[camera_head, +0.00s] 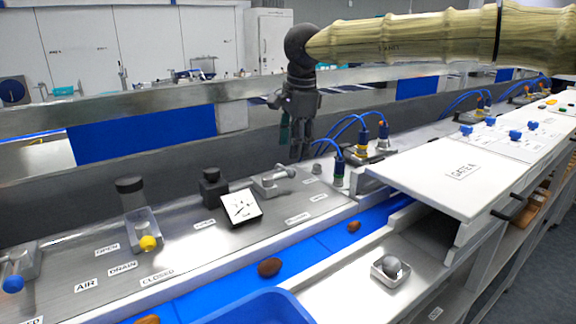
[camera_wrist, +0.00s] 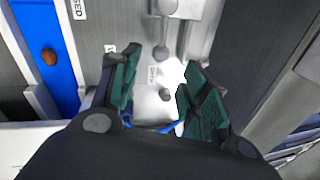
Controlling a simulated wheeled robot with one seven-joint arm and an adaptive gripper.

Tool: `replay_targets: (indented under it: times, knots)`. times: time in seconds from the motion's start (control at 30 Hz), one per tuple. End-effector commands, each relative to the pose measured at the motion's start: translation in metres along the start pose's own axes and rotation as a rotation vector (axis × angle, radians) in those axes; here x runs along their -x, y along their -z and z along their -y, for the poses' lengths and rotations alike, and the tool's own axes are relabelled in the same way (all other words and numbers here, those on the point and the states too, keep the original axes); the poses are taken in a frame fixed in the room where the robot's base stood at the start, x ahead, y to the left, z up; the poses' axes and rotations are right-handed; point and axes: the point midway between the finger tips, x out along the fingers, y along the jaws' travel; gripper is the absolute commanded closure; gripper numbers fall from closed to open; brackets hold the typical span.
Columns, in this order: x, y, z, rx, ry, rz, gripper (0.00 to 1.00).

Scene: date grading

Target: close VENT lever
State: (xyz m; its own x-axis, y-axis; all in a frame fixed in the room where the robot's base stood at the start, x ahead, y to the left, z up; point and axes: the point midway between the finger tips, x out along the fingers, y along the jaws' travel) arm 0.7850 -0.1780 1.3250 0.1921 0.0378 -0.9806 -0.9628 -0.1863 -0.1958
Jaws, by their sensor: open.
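A grey lever (camera_head: 272,183) on a bracket stands on the steel panel, right of a tilted white card. Its handle points right, with a grey knob at the end, beside a small label (camera_head: 309,181). In the wrist view the lever's knob (camera_wrist: 161,53) lies near a label that seems to read OPEN (camera_wrist: 152,75). I take it for the VENT lever, though its name label is not readable. My gripper (camera_head: 299,148) hangs above and behind the lever, pointing down. In the wrist view my gripper (camera_wrist: 152,88) is open and empty, and its fingers do not touch the knob.
A yellow-knobbed lever (camera_head: 148,243) and a blue-knobbed lever (camera_head: 13,284) stand to the left. A black-capped block (camera_head: 213,187) and the white card (camera_head: 240,207) are left of the grey lever. Blue-hosed fittings (camera_head: 339,170) stand close to the right. A blue belt (camera_head: 300,258) runs in front.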

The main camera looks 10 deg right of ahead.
Motion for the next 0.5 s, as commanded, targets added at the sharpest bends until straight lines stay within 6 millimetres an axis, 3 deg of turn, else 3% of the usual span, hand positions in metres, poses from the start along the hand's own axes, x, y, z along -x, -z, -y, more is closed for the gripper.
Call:
replay_targets:
  times: [0.3, 0.5]
  knots:
    - [-0.067, 0.002, 0.019, 0.001, -0.022, 0.002, 0.54]
    - [-0.086, 0.002, 0.019, 0.001, -0.018, 0.002, 0.54]
